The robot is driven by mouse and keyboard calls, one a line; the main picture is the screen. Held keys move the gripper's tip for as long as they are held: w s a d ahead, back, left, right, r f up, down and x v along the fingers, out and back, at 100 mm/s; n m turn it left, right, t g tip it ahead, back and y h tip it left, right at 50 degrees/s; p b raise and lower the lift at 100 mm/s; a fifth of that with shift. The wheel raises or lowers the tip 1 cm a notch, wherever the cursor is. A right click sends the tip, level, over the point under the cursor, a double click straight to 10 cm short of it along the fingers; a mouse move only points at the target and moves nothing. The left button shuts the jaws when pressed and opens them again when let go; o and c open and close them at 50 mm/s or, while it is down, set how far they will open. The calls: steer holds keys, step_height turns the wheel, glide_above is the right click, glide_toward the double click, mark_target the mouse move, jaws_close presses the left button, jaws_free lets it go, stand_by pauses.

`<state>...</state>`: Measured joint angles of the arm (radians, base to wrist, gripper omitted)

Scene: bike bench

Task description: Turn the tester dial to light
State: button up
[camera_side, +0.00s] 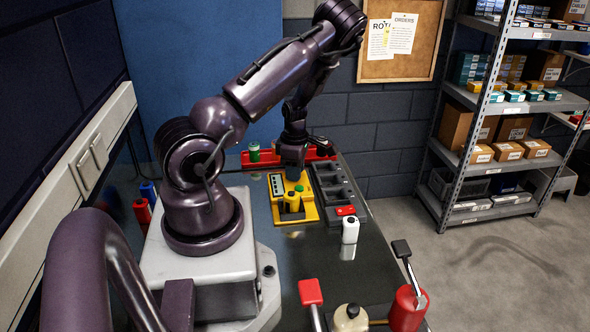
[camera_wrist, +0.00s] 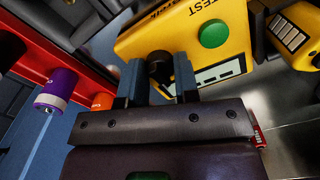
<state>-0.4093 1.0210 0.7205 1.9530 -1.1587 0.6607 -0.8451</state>
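The yellow tester (camera_side: 306,208) lies on the bench below my gripper. In the wrist view, the tester (camera_wrist: 208,14) shows a green button (camera_wrist: 214,33), a "TEST" label and a pale marked panel (camera_wrist: 222,70). Its black dial (camera_wrist: 160,68) stands between the two fingers of my gripper (camera_wrist: 158,80). The dial fills the narrow gap and the fingers look closed on its sides. The dial's pointer and the "light" mark cannot be made out. In the side view my gripper (camera_side: 292,165) points down at the tester's far end and hides the dial.
A red rack (camera_wrist: 60,70) holding a purple cylinder (camera_wrist: 62,90) is close to the left in the wrist view. A dark tray (camera_side: 335,185) lies right of the tester. A white bottle (camera_side: 350,229) stands nearer the camera.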

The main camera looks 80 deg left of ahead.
steer(key=shift+m, duration=0.3)
steer(key=m, duration=1.1)
steer(key=shift+m, duration=0.3)
stand_by(0.4)
steer(key=o, duration=0.7)
steer(key=shift+c, duration=0.2)
step_height(320, 180, up, 13)
